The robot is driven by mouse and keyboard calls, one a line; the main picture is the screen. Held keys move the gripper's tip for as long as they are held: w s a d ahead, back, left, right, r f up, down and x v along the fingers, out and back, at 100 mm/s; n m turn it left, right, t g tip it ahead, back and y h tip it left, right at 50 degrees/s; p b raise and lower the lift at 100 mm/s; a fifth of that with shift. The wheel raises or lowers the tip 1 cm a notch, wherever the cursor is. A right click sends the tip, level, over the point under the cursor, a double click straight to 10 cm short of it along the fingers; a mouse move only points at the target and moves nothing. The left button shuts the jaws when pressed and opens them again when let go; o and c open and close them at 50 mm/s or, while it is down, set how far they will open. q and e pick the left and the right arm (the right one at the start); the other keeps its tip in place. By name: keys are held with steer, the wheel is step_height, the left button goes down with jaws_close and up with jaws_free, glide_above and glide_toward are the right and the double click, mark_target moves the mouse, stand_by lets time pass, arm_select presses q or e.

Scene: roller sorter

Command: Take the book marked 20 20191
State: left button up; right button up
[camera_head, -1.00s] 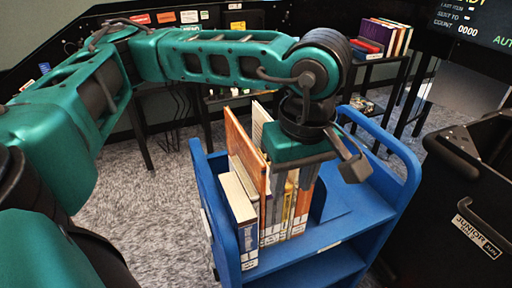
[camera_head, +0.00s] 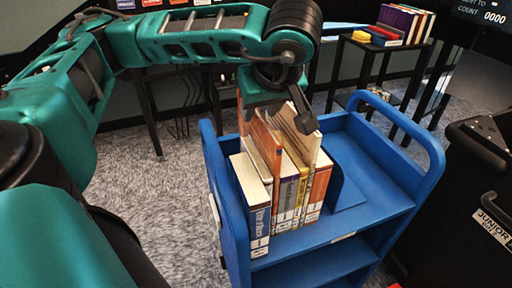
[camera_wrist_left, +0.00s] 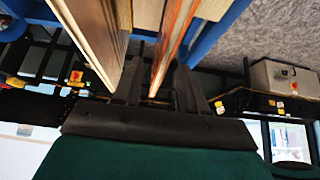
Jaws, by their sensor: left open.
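Several upright books stand in a row on the blue cart's (camera_head: 375,225) top shelf, spines toward me. A thick white and blue book (camera_head: 257,212) is at the left end, and an orange one (camera_head: 319,190) is at the right. The number labels are too small to read, so I cannot tell which is 20 20191. My left gripper (camera_wrist_left: 158,85) is open at the books' far side; in the left wrist view a thin orange-edged book (camera_wrist_left: 177,35) reaches between its fingers. Contact is unclear. In the head view the book tops partly hide the fingers. My right gripper is not in view.
The cart's raised blue side rails (camera_head: 402,122) flank the books, and its shelf is bare to their right. A dark bin (camera_head: 485,200) stands at the right. A black side table (camera_head: 375,55) behind holds more books. Grey carpet is free at the left.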

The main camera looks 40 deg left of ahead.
mark_target(254, 118)
arm_select(q)
steer(key=b+x, duration=0.3)
steer(key=x, duration=0.2)
steer(key=shift+a+f, duration=0.1)
steer(key=shift+a, duration=0.05)
steer(key=shift+w, duration=0.1)
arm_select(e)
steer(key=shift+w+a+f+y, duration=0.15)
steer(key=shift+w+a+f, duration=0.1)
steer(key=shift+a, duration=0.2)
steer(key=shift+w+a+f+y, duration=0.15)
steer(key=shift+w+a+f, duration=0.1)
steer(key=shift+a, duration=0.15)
arm_select(q)
jaws_close()
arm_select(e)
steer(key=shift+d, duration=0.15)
